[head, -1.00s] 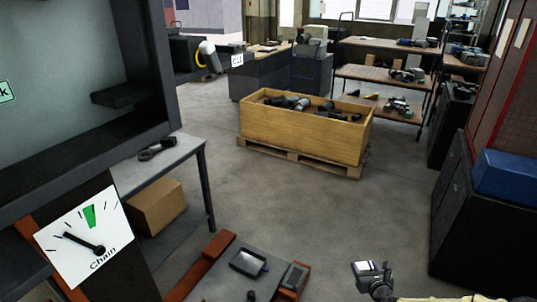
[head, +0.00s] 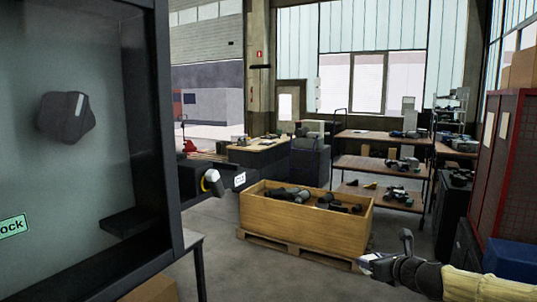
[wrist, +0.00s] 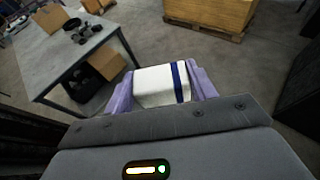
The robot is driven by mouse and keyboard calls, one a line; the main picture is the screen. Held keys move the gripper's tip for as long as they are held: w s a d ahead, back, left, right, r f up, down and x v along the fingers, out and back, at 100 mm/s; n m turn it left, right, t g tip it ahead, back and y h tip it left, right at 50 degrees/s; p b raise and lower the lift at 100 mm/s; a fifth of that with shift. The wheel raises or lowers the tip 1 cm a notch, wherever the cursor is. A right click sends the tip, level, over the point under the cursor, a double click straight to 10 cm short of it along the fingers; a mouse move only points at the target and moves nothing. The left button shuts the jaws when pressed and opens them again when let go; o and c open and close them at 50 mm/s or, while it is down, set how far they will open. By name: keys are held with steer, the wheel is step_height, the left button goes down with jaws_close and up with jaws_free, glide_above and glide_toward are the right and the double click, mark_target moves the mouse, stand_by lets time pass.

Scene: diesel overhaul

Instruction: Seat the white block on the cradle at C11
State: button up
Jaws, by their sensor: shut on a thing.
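The white block (wrist: 155,86) with a dark blue stripe is held between the two purple fingers of my gripper (wrist: 162,90) in the wrist view. My gripper also shows at the lower right of the head view (head: 380,264), in front of the wooden crate's right end, held up clear of the surfaces. A small white sign (head: 239,179) stands left of centre; its lettering looks like C11 but is too small to read surely. I cannot make out the cradle itself.
A wooden crate (head: 300,222) of dark parts stands on a pallet mid-floor. A large dark-framed cabinet (head: 160,130) fills the left. A blue box (head: 512,262) is at lower right. A grey table (wrist: 65,45) stands left in the wrist view. Floor around the crate is open.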

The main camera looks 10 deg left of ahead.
steer(key=s+a+r+n+g+y, duration=0.1)
steer(key=s+a+r, duration=0.2)
steer(key=a+r, duration=0.35)
steer(key=s+a+r+n+g+y+p, duration=0.1)
steer(key=s+a+r+n+y, duration=0.15)
steer(key=r, duration=0.75)
steer(key=s+a+r+n+g+y, duration=0.1)
steer(key=s+a+r, duration=0.3)
steer(key=a+r, duration=0.3)
steer(key=s+a+r+n+g+y, duration=0.1)
steer(key=s+a+r+n+g, duration=0.1)
steer(key=s+a+r, duration=0.5)
steer(key=s+a+r+n+g+y, duration=0.2)
steer(key=s+a+r+n, duration=0.15)
steer(key=s+r, duration=0.5)
steer(key=shift+m+g, duration=0.3)
steer(key=shift+m, duration=0.2)
steer(key=shift+r+p+x, duration=0.2)
steer(key=shift+p+x, duration=1.15)
steer(key=shift+x, duration=1.45)
steer(key=shift+r+p+x, duration=0.2)
steer(key=shift+p+x, duration=1.15)
steer(key=shift+x, duration=1.5)
steer(key=shift+p+x, duration=0.4)
steer(key=shift+x, duration=0.6)
steer(key=shift+f, duration=0.15)
